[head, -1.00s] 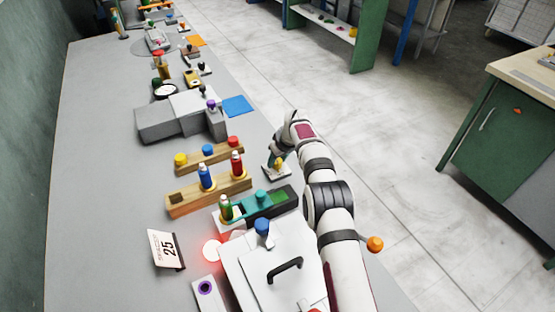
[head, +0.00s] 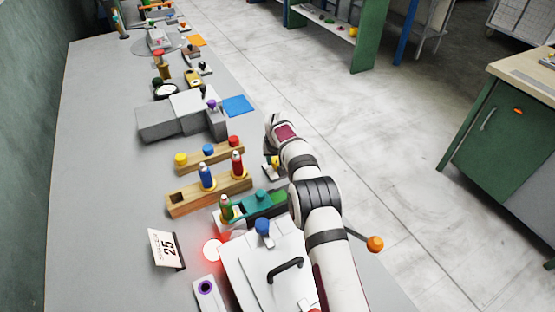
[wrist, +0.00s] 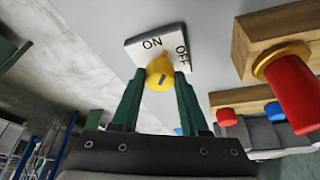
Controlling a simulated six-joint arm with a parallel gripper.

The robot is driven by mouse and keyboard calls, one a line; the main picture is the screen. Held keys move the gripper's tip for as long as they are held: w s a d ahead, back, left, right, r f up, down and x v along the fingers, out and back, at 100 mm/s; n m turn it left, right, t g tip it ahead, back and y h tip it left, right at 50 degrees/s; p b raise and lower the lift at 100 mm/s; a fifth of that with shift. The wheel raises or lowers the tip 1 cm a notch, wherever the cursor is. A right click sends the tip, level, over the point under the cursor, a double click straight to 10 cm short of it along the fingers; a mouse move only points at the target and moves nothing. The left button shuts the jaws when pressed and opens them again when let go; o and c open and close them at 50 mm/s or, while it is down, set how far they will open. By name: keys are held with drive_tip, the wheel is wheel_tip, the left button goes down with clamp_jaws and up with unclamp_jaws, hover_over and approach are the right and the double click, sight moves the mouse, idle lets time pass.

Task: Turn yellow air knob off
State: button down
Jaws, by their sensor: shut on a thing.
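The yellow air knob (wrist: 160,66) is on a white plate (wrist: 142,50) marked ON and OFF. In the wrist view it sits between the green fingertips of my gripper (wrist: 160,82), which is shut on it. A narrow yellow part at its top lies near the gap between the two words; I cannot tell its exact setting. In the head view the plate (head: 273,175) shows at the bench's right edge, and my wrist hides much of the gripper and knob.
Wooden blocks with blue (head: 206,177) and red (head: 237,165) bottles stand left of the plate. A teal tool (head: 262,202) and a white press with a black handle (head: 284,270) are nearer. The bench's left side is clear.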

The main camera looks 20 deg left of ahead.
drive_tip(key=shift+a+m+h, duration=0.15)
drive_tip(key=shift+m+h, duration=0.75)
drive_tip(key=shift+m, duration=1.4)
drive_tip(key=shift+c, duration=2.1)
unclamp_jaws()
drive_tip(key=shift+r, duration=0.1)
drive_tip(key=v, duration=1.5)
drive_tip(key=shift+s+r, duration=0.25)
